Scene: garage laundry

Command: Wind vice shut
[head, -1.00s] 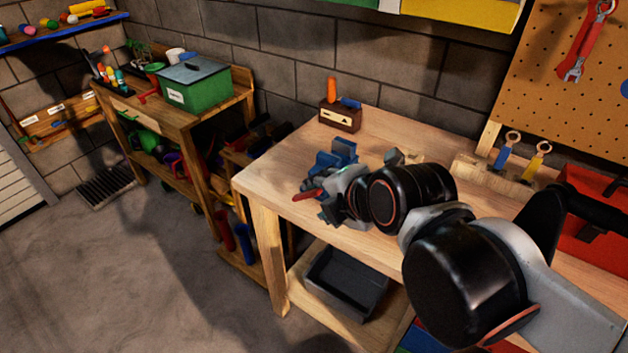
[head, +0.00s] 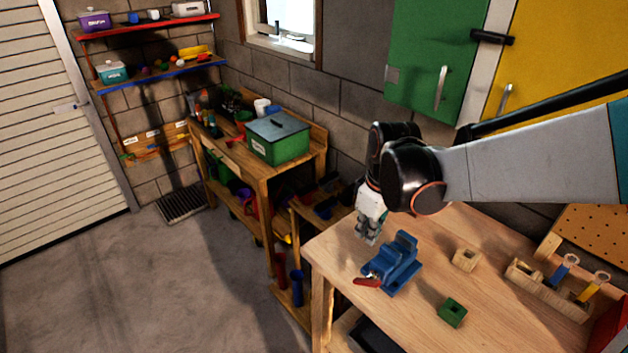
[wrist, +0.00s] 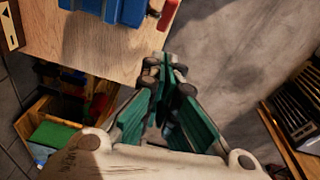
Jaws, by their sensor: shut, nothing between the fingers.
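The blue vice (head: 400,265) stands on the wooden workbench near its left edge. Its red handle (head: 367,282) sticks out at the vice's front left; I cannot tell how far apart the jaws are. My gripper (head: 366,238) is above the bench, just behind and left of the vice, apart from it, pointing down. In the wrist view my gripper (wrist: 166,75) has its fingers together with nothing between them. The vice (wrist: 122,8) shows only in part at the top edge there, with the red handle (wrist: 169,14) beside it.
A green square block (head: 451,312) and a wooden block (head: 466,260) lie right of the vice. A wooden tool rack (head: 535,290) stands farther right. A shelf bench with a green box (head: 278,140) is at the left. The floor in front is clear.

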